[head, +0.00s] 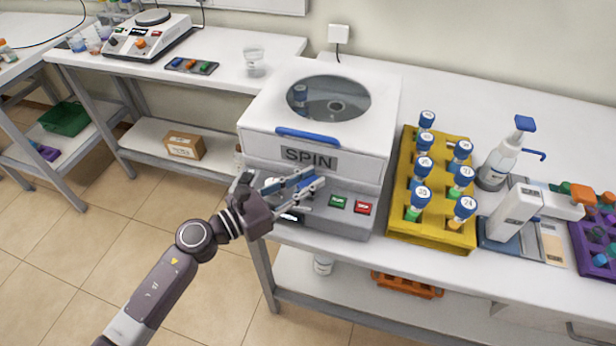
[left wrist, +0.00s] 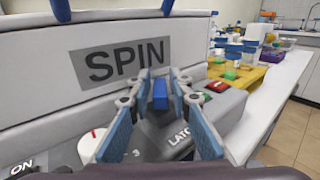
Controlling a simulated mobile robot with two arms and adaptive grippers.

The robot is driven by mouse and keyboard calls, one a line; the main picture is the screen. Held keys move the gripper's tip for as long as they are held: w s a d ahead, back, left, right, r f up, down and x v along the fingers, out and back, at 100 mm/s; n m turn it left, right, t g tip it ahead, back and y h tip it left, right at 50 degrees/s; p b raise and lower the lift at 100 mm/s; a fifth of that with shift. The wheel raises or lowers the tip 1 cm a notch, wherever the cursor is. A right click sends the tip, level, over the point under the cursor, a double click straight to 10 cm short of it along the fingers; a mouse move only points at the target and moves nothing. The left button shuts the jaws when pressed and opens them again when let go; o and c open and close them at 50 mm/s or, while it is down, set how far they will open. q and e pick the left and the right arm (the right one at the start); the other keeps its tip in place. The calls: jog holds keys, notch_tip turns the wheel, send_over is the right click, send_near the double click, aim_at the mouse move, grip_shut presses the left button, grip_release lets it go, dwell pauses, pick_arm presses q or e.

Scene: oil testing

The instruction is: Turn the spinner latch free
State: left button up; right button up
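The spinner (head: 318,150) is a white box with a round window on top, a blue lid handle (head: 308,136) and a SPIN label. Its lid looks shut. The latch (left wrist: 161,95) is a small blue upright piece on the grey front panel, near a partly covered LATCH label (left wrist: 181,135). My left gripper (head: 312,182) is at the front panel, with its two blue-padded fingers on either side of the latch. In the left wrist view, narrow gaps show between the fingers (left wrist: 161,84) and the latch. My right gripper is not in view.
Green and red buttons (head: 350,204) sit right of the latch. A yellow rack (head: 432,232) of blue-capped tubes and a pump bottle (head: 500,160) stand to the right. A white knob (left wrist: 92,143) is left of the latch. The floor in front is clear.

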pick_arm(q)
jog(key=shift+c, duration=0.7)
grip_shut()
jog(key=shift+r+n+t+y+p, duration=0.15)
jog(key=shift+n+t+y+p, duration=0.75)
jog(key=shift+t+p, duration=0.2)
jog(key=shift+n+t+y+p, duration=0.55)
jog(key=shift+n+t+y, duration=0.15)
jog(key=shift+y, duration=0.1)
jog(key=n+t+y+p, duration=0.1)
jog(key=n+y, duration=0.1)
jog(key=shift+t+y, duration=0.3)
jog(key=shift+t, duration=0.1)
jog(key=shift+n+t+y, duration=0.6)
jog(key=shift+n+y, duration=0.3)
jog(key=shift+y, duration=0.4)
jog(key=shift+n+y, duration=0.3)
jog(key=shift+y, duration=0.2)
